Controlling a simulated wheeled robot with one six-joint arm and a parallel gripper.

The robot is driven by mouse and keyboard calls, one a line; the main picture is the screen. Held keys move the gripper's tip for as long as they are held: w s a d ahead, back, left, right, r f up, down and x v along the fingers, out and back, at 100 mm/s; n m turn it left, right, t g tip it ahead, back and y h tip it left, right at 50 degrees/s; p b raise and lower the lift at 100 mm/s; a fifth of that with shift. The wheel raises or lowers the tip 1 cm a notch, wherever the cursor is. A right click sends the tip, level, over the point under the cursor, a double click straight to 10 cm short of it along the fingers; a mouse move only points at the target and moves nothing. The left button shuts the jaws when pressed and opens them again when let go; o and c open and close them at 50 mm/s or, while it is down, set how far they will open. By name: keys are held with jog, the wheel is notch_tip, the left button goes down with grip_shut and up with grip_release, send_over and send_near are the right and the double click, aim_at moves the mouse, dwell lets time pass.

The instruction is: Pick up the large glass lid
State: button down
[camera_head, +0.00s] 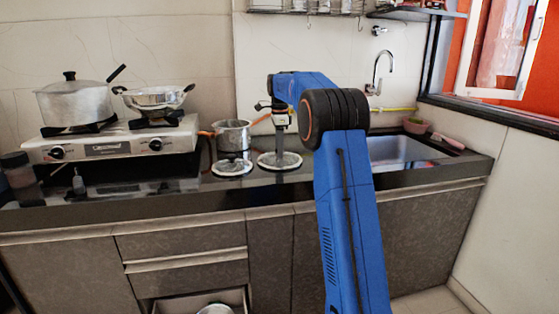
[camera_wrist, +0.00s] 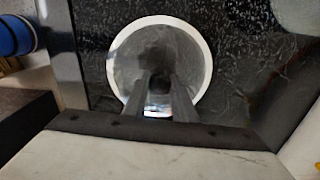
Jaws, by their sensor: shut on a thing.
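The large glass lid (camera_head: 289,162) is round and clear with a pale rim, at the counter's middle in the head view. It also fills the upper middle of the wrist view (camera_wrist: 130,62). My gripper (camera_head: 280,149) points straight down over the lid's centre. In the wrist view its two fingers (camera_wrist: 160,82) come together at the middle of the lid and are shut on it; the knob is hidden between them. The lid looks level. I cannot tell whether it touches the counter.
A smaller glass lid (camera_head: 232,168) lies just left on the dark counter (camera_head: 130,206). A steel pot (camera_head: 232,135) stands behind it. The stove (camera_head: 110,145) with a covered pot (camera_head: 74,103) and a pan (camera_head: 153,97) is at left. The sink (camera_head: 400,150) is at right.

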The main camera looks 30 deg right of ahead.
jog(key=shift+f, duration=0.3)
notch_tip(320, 180, up, 10)
jog(key=shift+r, duration=0.1)
dwell(0.5)
dwell(0.3)
jog(key=shift+f, duration=4.8)
jog(key=c, duration=1.4)
grip_release()
jog(key=shift+c, duration=0.2)
jog(key=shift+f, duration=0.15)
notch_tip(320, 180, up, 17)
jog(key=shift+w, duration=0.2)
